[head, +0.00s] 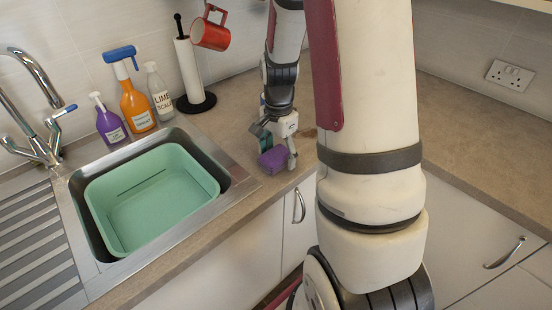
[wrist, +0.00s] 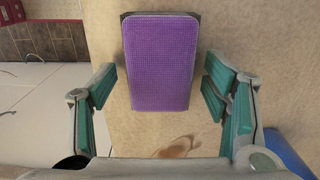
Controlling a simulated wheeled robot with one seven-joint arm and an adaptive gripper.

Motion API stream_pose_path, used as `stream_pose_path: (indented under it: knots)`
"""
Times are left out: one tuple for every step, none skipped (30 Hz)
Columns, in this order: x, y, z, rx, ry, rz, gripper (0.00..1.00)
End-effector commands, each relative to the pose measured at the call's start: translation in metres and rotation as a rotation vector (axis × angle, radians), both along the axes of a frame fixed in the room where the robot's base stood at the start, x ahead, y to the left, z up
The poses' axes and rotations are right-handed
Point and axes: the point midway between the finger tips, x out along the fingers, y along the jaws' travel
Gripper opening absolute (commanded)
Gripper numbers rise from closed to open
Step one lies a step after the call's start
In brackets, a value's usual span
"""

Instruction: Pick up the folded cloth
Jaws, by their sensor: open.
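The folded cloth (head: 272,159) is a purple block with a waffle-like surface. It lies on the beige worktop right of the sink, near the front edge. In the wrist view the cloth (wrist: 160,62) is upright in the upper middle. My gripper (head: 278,152) is over the worktop at the cloth and partly covers it in the head view. In the wrist view my gripper (wrist: 160,82) is open, with one green-padded finger on each side of the cloth and a gap on both sides.
A green basin (head: 150,200) sits in the sink at left. Spray bottles (head: 136,108), a paper roll (head: 189,75) and a red mug (head: 211,30) are behind. A blue item (wrist: 288,152) shows at lower right in the wrist view. The worktop (head: 480,130) at right is clear.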

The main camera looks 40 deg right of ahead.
Motion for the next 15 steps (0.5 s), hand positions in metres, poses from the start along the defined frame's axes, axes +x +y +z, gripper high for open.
stream_pose_path:
  knots:
    - [0.0000,0.0001,-0.0013,0.000,0.000,0.000,0.69]
    - [0.0000,0.0001,-0.0015,0.000,0.000,0.000,0.69]
    - [0.0001,0.0001,-0.0015,0.000,-0.001,0.000,0.69]
    - [0.0002,0.0002,-0.0014,0.000,-0.001,0.000,0.69]
    - [0.0001,0.0002,-0.0013,0.000,-0.001,0.000,0.69]
    - [0.0002,0.0002,-0.0013,0.000,0.000,0.000,0.69]
    - [0.0002,0.0002,-0.0012,0.000,0.000,0.000,0.67]
    - [0.0002,0.0002,-0.0012,0.000,0.000,0.000,0.60]
    - [0.0002,0.0002,-0.0011,0.000,-0.001,0.000,0.51]
    - [0.0002,0.0002,-0.0011,0.000,0.000,0.000,0.44]
    - [0.0002,0.0002,-0.0011,0.000,0.000,0.001,0.37]
    - [0.0002,0.0002,-0.0010,0.000,0.000,0.001,0.28]
    - [0.0002,0.0002,-0.0010,0.000,0.000,0.001,0.22]
    - [0.0002,0.0002,-0.0011,0.000,0.000,0.001,0.22]
    - [0.0002,0.0002,-0.0011,0.000,0.000,0.001,0.22]
